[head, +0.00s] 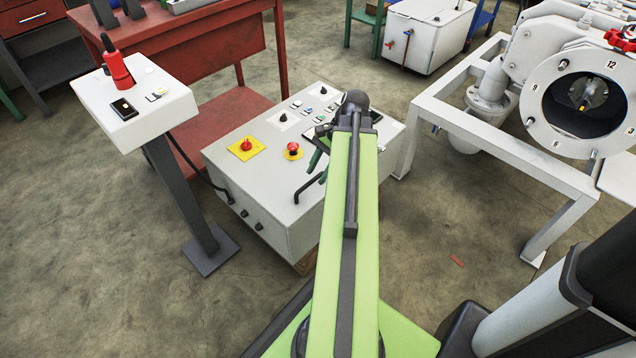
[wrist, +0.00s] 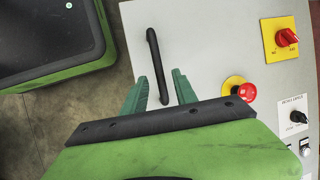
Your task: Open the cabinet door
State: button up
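The cabinet (head: 225,170) is a grey-white box. The panel with its controls looks closed, with no gap visible. A black bar handle (head: 308,188) is on this panel, beside the red stop button. In the wrist view the handle (wrist: 153,50) runs nearly upright across the pale panel (wrist: 205,50). My gripper (wrist: 159,75) is open, with one green finger on each side of the handle's lower part. I cannot tell whether either finger touches it. In the head view my arm hides part of the panel, and the gripper (head: 318,168) shows only partly.
A red stop button (wrist: 247,91) and a red switch on a yellow plate (wrist: 287,38) are near the handle. A control pedestal (head: 135,105) and red workbench (head: 215,45) stand left and behind. A white-framed machine (head: 455,115) stands right. Open floor lies at the front left.

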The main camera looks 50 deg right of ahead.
jog(key=shift+w+a+f, duration=0.1)
jog(key=shift+a+f, duration=0.05)
jog(key=shift+f, duration=0.3)
jog(key=shift+c, duration=0.4)
grip_shut()
dwell(0.8)
